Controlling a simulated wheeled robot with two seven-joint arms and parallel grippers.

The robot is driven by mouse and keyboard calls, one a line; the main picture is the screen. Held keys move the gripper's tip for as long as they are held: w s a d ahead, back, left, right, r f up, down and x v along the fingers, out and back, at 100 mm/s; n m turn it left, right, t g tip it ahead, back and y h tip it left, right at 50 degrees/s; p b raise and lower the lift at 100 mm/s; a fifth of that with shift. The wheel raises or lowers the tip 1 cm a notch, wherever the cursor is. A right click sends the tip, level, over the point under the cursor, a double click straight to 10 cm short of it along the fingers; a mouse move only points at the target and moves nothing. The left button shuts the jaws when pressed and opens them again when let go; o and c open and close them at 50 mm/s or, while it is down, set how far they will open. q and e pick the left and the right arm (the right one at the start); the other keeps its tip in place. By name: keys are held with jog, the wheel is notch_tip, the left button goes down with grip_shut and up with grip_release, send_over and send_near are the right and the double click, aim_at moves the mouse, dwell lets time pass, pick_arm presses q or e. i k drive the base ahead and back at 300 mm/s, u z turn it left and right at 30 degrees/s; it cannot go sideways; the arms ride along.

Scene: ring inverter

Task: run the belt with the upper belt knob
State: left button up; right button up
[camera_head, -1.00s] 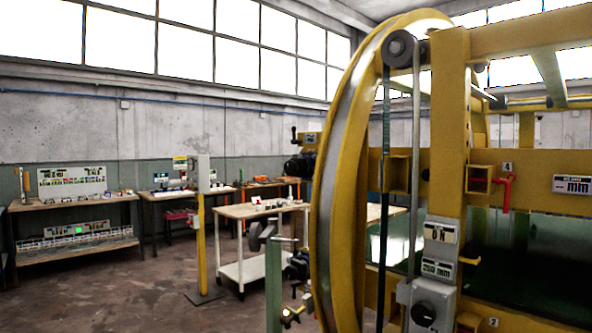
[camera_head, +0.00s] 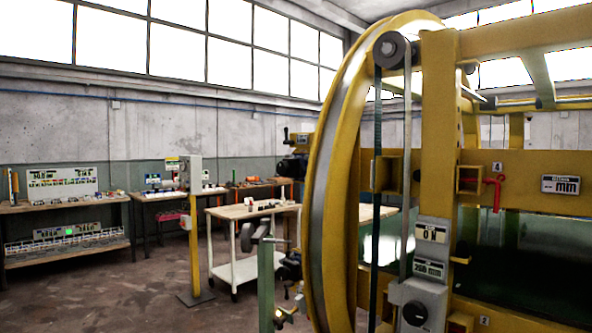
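A black round knob (camera_head: 415,313) sits on a grey box low on the front post of the yellow ring machine. I cannot tell from its look whether it is the upper belt knob. Two small displays (camera_head: 430,250) sit above it; the lower one seems to read 250 mm, the upper is hard to read. A dark belt (camera_head: 376,190) hangs down from a grey pulley (camera_head: 391,50) at the top of the machine. Neither of my grippers is in view.
The big yellow ring (camera_head: 318,190) stands left of the post. A red handle (camera_head: 497,190) and an mm display (camera_head: 561,185) are on the right beam. A white cart (camera_head: 235,270), a yellow post (camera_head: 193,240) and workbenches (camera_head: 70,207) stand left. The floor between is open.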

aim_at(283, 168)
jog(key=u, duration=0.15)
jog(key=i, duration=0.95)
jog(key=u, duration=0.15)
